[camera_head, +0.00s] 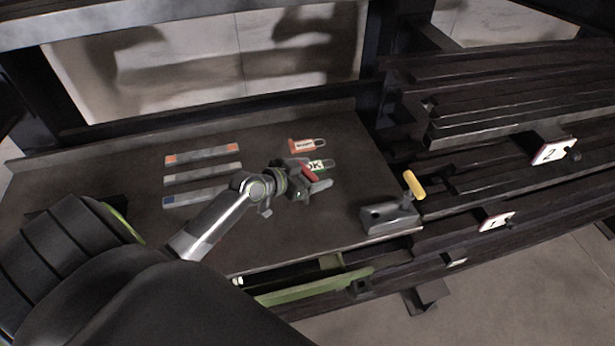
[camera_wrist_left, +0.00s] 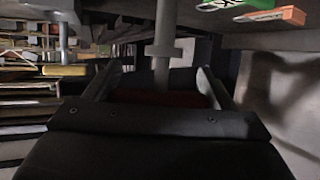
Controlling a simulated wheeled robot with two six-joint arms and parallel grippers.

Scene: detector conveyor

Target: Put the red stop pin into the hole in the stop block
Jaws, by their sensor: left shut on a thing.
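My left gripper (camera_head: 312,180) is above the dark bench near the tags. It is shut on the red stop pin (camera_head: 307,173). In the left wrist view, the pin's grey shaft with a wider collar (camera_wrist_left: 163,52) sticks out beyond the fingers, and its dark red grip shows dimly between them. The grey stop block (camera_head: 388,218) sits at the bench's right front edge, to the right of the gripper and apart from it. A yellow-handled lever (camera_head: 414,185) rises from its right end. I cannot make out the hole clearly. My right gripper is out of view.
A green OK tag (camera_head: 318,165) and an orange-red tag (camera_head: 306,144) lie behind the gripper. Three grey bars (camera_head: 202,177) with coloured ends lie left. Dark rails (camera_head: 510,110) with numbered plates fill the right side. Bench space between gripper and block looks clear.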

